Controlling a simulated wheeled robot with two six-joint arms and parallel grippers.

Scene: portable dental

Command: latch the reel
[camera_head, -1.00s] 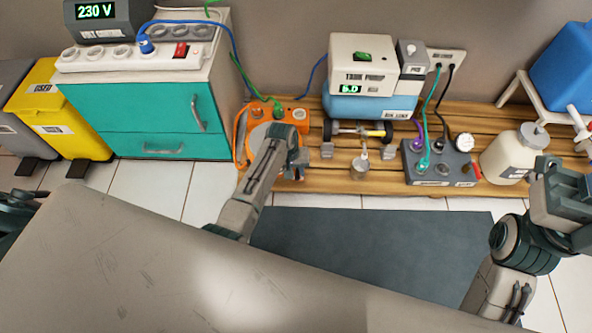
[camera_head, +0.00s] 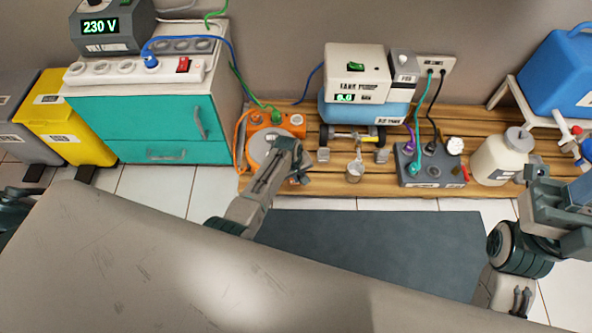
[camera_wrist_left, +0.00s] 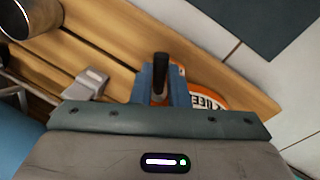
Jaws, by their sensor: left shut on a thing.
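The orange reel unit (camera_head: 268,119) with its pale round disc (camera_head: 262,148) sits at the left end of the wooden platform. A green plug stands in its top. My left gripper (camera_head: 297,174) is at its front right corner, and the arm covers part of the unit. In the left wrist view the blue fingers (camera_wrist_left: 160,88) are shut on a small black handle (camera_wrist_left: 160,66). Beside them shows the reel's orange and white lettered face (camera_wrist_left: 207,98); the rest is hidden.
The wooden platform (camera_head: 330,185) also carries a pump on a blue tank (camera_head: 365,112), a grey socket box (camera_head: 432,168) and a white bottle (camera_head: 500,158). A small metal cup (camera_head: 355,172) stands right of my left gripper. A teal cabinet (camera_head: 150,120) is left. A dark mat (camera_head: 380,245) lies in front.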

